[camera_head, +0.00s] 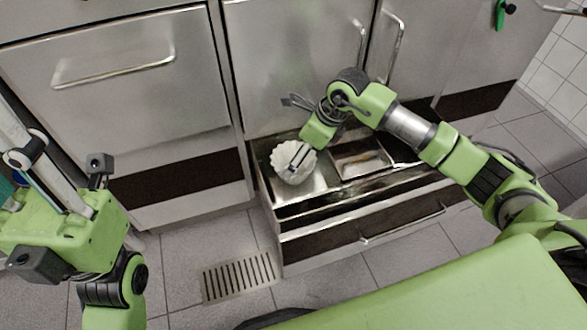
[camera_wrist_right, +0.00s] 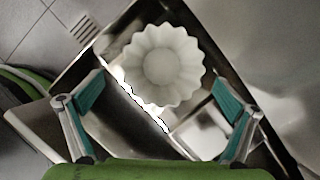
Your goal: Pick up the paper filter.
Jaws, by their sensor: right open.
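The paper filter (camera_head: 291,158) is a white, fluted cup shape in the left part of the open metal drawer. In the right wrist view the filter (camera_wrist_right: 165,65) appears from above, with its scalloped rim and round base showing. My right gripper (camera_wrist_right: 160,95) is open, its two teal-padded fingers spread wide. The filter lies beyond and between the fingers in that view, with nothing gripped. In the head view my right gripper (camera_head: 296,132) is over the drawer, one finger overlapping the filter's right side. My left gripper (camera_head: 50,195) is at the left edge, partly cut off.
The open drawer (camera_head: 330,203) has metal walls and a divider. A smaller rectangular metal tray (camera_head: 360,160) sits right of the filter. Steel cabinet fronts (camera_head: 290,60) rise behind. A floor drain grate (camera_head: 238,277) lies in the tiled floor in front.

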